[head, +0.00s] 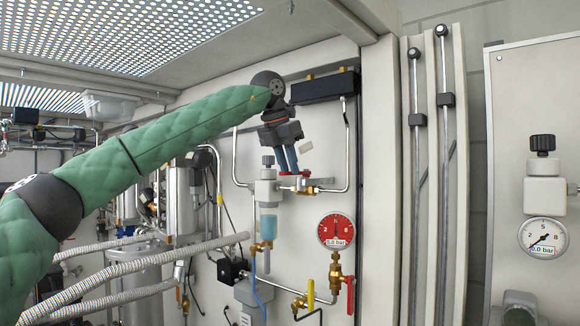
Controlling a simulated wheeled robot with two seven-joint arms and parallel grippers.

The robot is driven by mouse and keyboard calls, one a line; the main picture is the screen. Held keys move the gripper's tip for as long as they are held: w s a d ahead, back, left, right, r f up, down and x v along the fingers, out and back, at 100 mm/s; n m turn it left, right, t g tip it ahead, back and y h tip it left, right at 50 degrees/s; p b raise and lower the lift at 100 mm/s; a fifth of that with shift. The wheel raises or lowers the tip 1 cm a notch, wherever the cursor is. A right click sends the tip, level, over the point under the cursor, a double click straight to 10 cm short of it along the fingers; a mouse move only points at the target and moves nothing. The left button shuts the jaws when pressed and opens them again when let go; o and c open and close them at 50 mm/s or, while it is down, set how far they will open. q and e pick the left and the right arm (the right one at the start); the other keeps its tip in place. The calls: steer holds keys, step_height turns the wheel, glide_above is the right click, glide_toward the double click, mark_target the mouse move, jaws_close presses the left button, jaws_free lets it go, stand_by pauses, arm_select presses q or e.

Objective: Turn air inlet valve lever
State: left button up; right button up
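My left arm, in a green sleeve, reaches in from the left. My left gripper (288,171) points down in front of the wall panel, its two blue fingers side by side with a narrow gap. Its tips are at a small red lever (297,174) on a brass valve (312,190) in the pipe. The fingers partly cover this lever, and I cannot tell whether they touch or grip it. A larger red lever (350,294) hangs on a brass valve below the red gauge, apart from the gripper. My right gripper is out of view.
A red gauge (336,231) reads 0.0 bar. A filter with a blue bowl (268,224) hangs left of it. A yellow lever (311,294) is lower down. A black box (324,87) and steel pipes are close to my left wrist. Corrugated hoses (150,265) run at lower left.

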arm_select(q)
steer(key=o, duration=0.3)
steer(key=shift+s+a+r, duration=0.15)
steer(key=shift+a+r, duration=0.1)
steer(key=shift+r, duration=0.15)
steer(key=shift+o, duration=0.2)
steer(key=shift+s+a, duration=0.2)
steer(key=shift+s, duration=0.1)
steer(key=shift+f, duration=0.1)
steer(key=shift+w+d+f, duration=0.1)
steer(key=shift+w+d, duration=0.1)
steer(key=shift+w, duration=0.05)
steer(key=shift+r, duration=0.2)
steer(key=b+v, duration=0.3)
steer(key=v, duration=0.5)
steer(key=shift+s+a, duration=0.2)
steer(key=shift+a, duration=0.05)
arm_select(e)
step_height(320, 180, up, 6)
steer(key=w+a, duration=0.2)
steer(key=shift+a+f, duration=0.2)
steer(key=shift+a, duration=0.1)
arm_select(q)
steer(key=shift+f, duration=0.2)
